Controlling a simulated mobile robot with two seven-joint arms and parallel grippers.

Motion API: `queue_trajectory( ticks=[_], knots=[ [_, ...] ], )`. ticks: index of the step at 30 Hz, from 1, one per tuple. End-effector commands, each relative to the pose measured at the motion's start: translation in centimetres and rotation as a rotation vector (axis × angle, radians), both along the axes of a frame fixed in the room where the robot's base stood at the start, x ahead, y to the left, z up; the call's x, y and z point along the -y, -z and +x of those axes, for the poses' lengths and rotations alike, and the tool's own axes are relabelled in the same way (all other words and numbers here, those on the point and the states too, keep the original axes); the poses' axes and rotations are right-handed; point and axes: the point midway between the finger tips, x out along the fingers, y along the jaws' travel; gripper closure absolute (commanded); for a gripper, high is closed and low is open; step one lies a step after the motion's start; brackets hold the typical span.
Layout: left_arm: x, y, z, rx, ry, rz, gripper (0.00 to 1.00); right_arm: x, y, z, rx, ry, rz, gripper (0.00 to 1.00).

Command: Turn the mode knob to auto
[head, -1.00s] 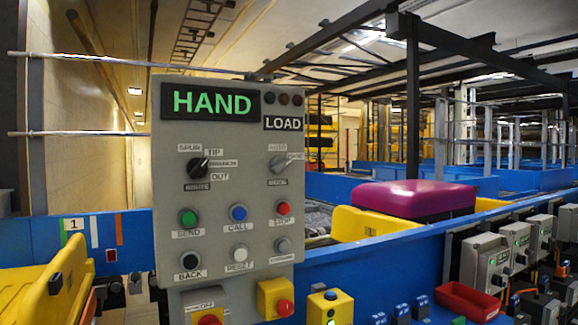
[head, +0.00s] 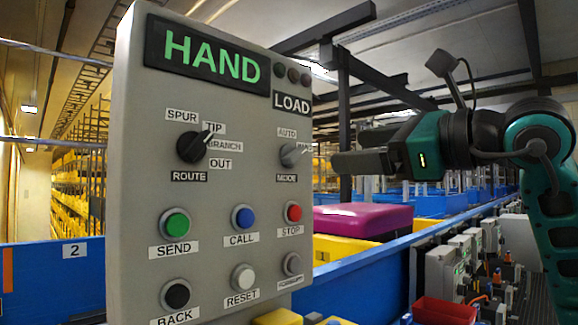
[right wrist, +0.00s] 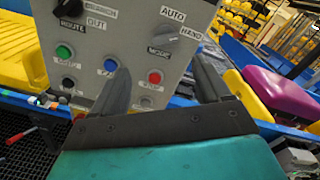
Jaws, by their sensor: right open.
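The grey mode knob (head: 291,154) is on the upper right of the control panel (head: 135,185), above the MODE label. Its pointer is turned right toward the HAND label, away from AUTO at upper left. The green display (head: 205,56) reads HAND. The knob also shows in the right wrist view (right wrist: 166,38). My right gripper (head: 336,163) reaches in from the right, just right of the knob and apart from it. In the right wrist view its two fingers (right wrist: 160,66) are spread with nothing between them, below the knob. My left gripper is not in view.
The dark route knob (head: 192,148) is left of the mode knob. The blue CALL button (head: 242,217) and red STOP button (head: 292,212) sit below. Behind the panel are a purple-topped box (head: 362,221) and a blue conveyor side (head: 345,287).

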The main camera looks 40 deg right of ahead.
Motion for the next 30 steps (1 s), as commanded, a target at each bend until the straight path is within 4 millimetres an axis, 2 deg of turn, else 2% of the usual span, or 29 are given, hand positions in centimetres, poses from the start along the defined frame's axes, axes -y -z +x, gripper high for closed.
queue_trajectory(
  ticks=[2, 5, 11, 19, 24, 30],
  knots=[
    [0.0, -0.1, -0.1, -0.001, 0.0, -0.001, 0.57, 0.4, -0.5, -0.2, 0.013, 0.032, -0.016, 0.23],
    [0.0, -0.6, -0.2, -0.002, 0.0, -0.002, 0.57, 0.4, -0.7, 0.8, 0.01, 0.035, -0.016, 0.23],
    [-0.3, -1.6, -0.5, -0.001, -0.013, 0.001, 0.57, 0.0, -0.8, 4.8, 0.006, 0.032, -0.017, 0.23],
    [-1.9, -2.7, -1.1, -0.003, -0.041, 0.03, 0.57, -0.5, -0.9, 10.1, 0.006, 0.031, -0.017, 0.23],
    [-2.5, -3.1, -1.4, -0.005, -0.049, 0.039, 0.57, -0.6, -0.8, 11.6, 0.01, 0.031, -0.013, 0.23],
    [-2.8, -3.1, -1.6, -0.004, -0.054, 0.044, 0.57, -0.7, -0.5, 12.3, 0.011, 0.03, -0.013, 0.23]
  ],
)
